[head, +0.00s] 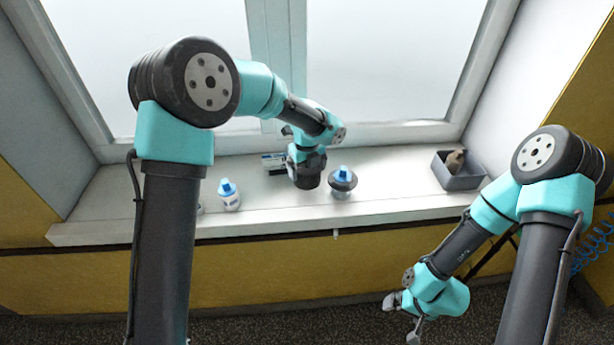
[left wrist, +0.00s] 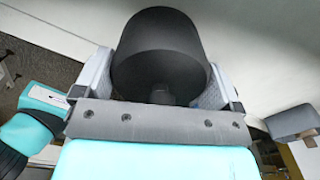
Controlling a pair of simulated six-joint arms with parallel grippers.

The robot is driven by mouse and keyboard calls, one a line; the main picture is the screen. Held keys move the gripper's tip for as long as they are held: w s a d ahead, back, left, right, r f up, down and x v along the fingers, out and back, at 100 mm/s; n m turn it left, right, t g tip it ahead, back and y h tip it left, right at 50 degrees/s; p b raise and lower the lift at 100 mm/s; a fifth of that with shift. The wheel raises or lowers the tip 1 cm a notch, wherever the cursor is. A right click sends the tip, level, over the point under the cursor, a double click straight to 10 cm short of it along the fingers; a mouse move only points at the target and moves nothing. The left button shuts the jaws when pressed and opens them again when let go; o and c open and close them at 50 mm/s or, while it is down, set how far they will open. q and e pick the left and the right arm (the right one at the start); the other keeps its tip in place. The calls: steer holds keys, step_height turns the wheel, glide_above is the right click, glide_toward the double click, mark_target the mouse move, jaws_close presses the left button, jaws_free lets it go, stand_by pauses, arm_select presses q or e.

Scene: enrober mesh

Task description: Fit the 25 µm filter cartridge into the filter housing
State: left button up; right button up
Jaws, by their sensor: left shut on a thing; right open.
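My left gripper (head: 305,160) is shut on a dark grey cylinder (left wrist: 158,50) and holds it over the windowsill. The cylinder also shows below the gripper in the head view (head: 307,178); I cannot tell whether it touches the sill. A white cartridge with a blue top (head: 229,196) stands upright on the sill to the left. Another blue-topped piece (head: 343,180) sits in or on a dark round base, just right of the held cylinder. Markings are too small to read, so I cannot tell which is 25 µm. My right gripper (head: 404,317) is open and empty below the sill.
A grey bin (head: 462,181) with a brown object in it stands at the sill's right end. A small box or card (head: 273,162) lies behind the left gripper. A small piece is mostly hidden behind my left arm. The sill's front edge (head: 400,212) is clear.

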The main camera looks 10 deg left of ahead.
arm_select(q)
steer(key=shift+w+f, duration=0.2)
steer(key=shift+f, duration=1.6)
steer(key=o, duration=0.7)
steer(key=shift+f, duration=0.15)
step_height(320, 180, up, 12)
steer(key=shift+r, duration=0.2)
arm_select(e)
steer(key=c, duration=1.3)
